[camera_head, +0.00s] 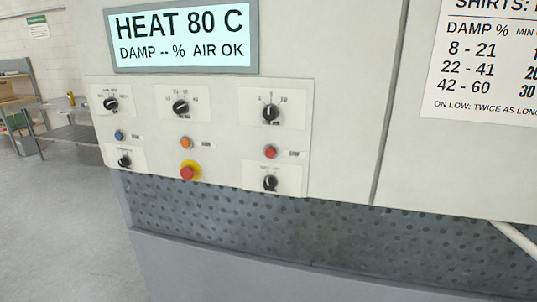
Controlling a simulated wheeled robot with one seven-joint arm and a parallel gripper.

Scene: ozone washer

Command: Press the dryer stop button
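The dryer's control panel (225,120) is on the white machine front, left of centre. A small round red button (270,152) sits on its right side, between two black knobs, with a small label (294,154) to its right that is too blurred to read surely. A larger red mushroom button (187,173) on a yellow base sits lower in the middle. An orange button (186,143) is above it and a blue button (119,135) is at the left. My gripper is not in view.
A lit display (185,37) above the panel reads HEAT 80 C, DAMP -- %, AIR OK. Several black knobs, such as the upper right one (270,112), surround the buttons. A perforated grey panel (230,230) lies below. Open floor (60,220) and a metal table (72,132) are left.

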